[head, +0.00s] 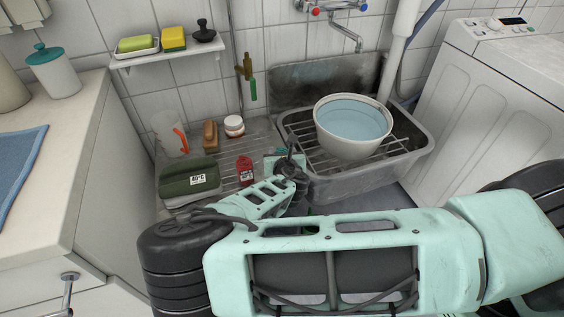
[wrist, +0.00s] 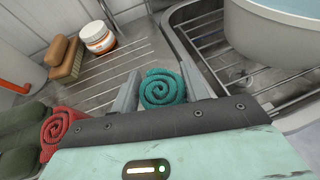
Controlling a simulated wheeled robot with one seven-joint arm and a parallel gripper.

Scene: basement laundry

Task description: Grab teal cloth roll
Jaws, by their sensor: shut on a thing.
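The teal cloth roll (wrist: 162,88) stands with its spiral end facing the camera in the wrist view. It sits between the two fingers of my gripper (wrist: 161,84), which is shut on it. In the head view my gripper (head: 285,168) is over the metal drainboard, and only a small part of the teal roll (head: 269,161) shows beside it. The rest of the roll is hidden by my gripper and arm. I cannot tell whether the roll still touches the drainboard.
A brush (head: 210,135) and a jar (head: 234,126) stand behind. A water-filled basin (head: 352,138) rests over the sink at right.

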